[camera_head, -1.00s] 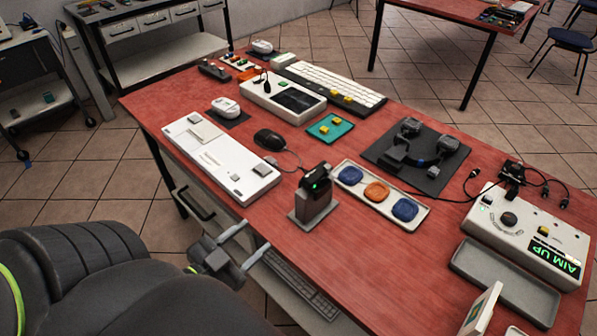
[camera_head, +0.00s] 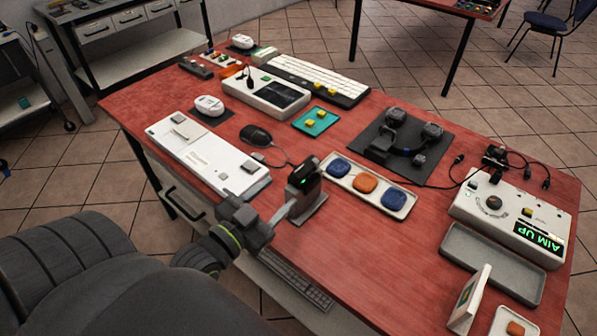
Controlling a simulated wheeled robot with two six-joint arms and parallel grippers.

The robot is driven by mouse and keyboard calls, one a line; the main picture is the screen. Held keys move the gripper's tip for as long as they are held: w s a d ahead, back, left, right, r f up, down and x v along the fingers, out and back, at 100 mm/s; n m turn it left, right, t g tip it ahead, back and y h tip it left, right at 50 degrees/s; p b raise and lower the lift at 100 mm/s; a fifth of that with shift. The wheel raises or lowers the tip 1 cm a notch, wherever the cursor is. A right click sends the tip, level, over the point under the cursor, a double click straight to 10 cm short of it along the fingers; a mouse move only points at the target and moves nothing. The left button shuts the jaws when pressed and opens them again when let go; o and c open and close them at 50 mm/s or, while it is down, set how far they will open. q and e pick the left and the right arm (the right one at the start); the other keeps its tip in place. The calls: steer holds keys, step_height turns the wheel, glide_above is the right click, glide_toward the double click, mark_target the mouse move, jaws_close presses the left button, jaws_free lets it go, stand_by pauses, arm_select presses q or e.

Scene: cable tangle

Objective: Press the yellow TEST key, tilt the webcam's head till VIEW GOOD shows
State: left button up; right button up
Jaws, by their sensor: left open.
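The webcam (camera_head: 303,178) has a dark head with a small green light and stands on a grey block near the table's front edge. The test box (camera_head: 480,207) is at the right; its display (camera_head: 537,238) reads AIM UP in green. The yellow key (camera_head: 527,212) is on the box top, above the display. My left gripper (camera_head: 274,196) is open, just left of the webcam, with one finger reaching close to the webcam's stand and head. Whether it touches is unclear. My right gripper is not in view.
A tray with blue and orange pads (camera_head: 412,207) lies right of the webcam. A mouse (camera_head: 256,136) and a white panel (camera_head: 206,160) are to the left. An empty grey tray (camera_head: 448,262) and a tilted card (camera_head: 468,300) are in front of the test box.

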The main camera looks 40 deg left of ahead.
mark_target(294, 179)
arm_select(q)
steer(key=w, duration=0.5)
steer(key=w+p, duration=0.1)
steer(key=w, duration=0.2)
steer(key=shift+d, duration=0.25)
